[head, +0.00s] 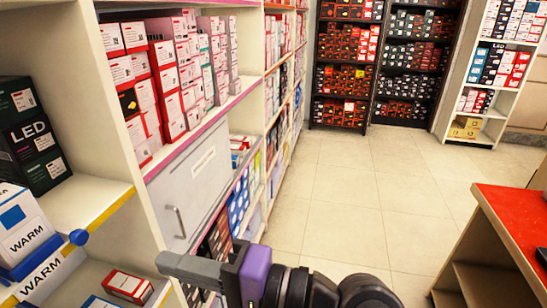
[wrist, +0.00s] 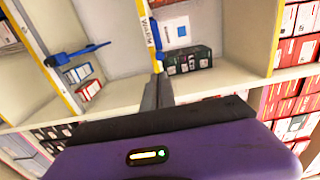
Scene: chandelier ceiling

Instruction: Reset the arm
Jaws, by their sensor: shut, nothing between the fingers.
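My gripper (head: 162,262) is in the lower middle of the head view, its grey fingers pointing left from the purple body toward the left shelf unit. The fingers are together and hold nothing. In the wrist view, the closed fingers (wrist: 158,78) point up the picture toward the shelf compartments. My dark arm links run to the right from the purple body along the bottom of the head view. In the head view, the fingertips appear close to the front of the left shelves; I cannot tell the exact gap.
Left shelves hold a white WARM box (head: 22,228), dark LED boxes (head: 32,135) and a red box (head: 128,287). A blue knob (head: 79,237) sits at a yellow shelf edge. A grey drawer (head: 190,180) has a handle. A red-topped counter (head: 515,222) stands right; tiled floor (head: 345,205) is clear.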

